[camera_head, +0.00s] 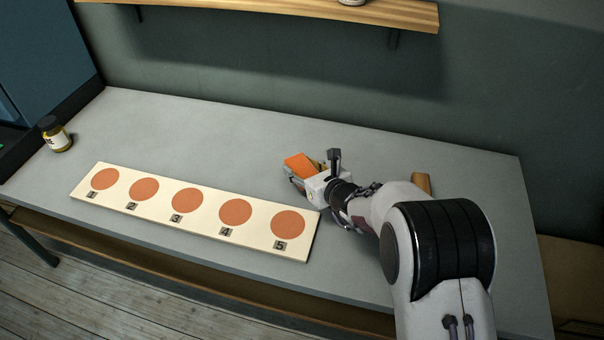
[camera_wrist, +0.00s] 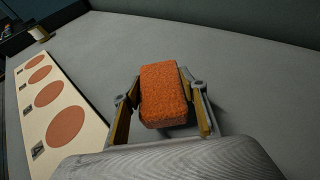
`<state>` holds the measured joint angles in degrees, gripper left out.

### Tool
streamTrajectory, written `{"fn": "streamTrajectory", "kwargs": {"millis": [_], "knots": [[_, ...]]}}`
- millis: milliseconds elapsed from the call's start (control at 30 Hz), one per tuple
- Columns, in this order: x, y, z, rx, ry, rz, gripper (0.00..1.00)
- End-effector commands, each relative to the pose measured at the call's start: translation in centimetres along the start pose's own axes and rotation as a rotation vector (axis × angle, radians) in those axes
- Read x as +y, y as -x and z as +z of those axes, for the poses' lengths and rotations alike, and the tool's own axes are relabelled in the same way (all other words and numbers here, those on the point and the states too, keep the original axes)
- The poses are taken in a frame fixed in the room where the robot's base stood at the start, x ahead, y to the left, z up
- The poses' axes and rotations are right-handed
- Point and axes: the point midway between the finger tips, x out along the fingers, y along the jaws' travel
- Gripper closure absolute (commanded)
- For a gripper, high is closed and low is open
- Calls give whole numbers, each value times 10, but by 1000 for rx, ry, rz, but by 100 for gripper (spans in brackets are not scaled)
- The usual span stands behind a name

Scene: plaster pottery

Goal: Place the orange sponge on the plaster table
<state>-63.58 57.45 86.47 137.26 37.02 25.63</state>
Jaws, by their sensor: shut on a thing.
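The orange sponge (camera_wrist: 163,92) is a rough rectangular block between the two fingers of my gripper (camera_wrist: 163,106) in the wrist view. In the head view the sponge (camera_head: 301,166) shows at the tip of my gripper (camera_head: 303,178), which is shut on it. The grey plaster table (camera_head: 240,118) spans the middle of the head view, and it also fills much of the wrist view (camera_wrist: 100,45). The sponge is over the table, behind the right end of the numbered board. I cannot tell whether it touches the surface.
A cream board (camera_head: 150,214) with several numbered orange circles lies along the front of the table. A jar (camera_head: 58,138) stands at the far left. A brown object (camera_head: 421,182) lies right of my gripper, partly hidden by my arm. The table's back middle is clear.

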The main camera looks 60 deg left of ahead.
Motion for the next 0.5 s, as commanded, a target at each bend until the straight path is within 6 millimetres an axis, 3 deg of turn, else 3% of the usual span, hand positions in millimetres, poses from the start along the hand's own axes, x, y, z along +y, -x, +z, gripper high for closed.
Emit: {"fn": "streamTrajectory", "kwargs": {"millis": [200,500], "knots": [[0,-8,-21,1,-1,1,75],[0,-10,-24,-1,0,0,75]]}}
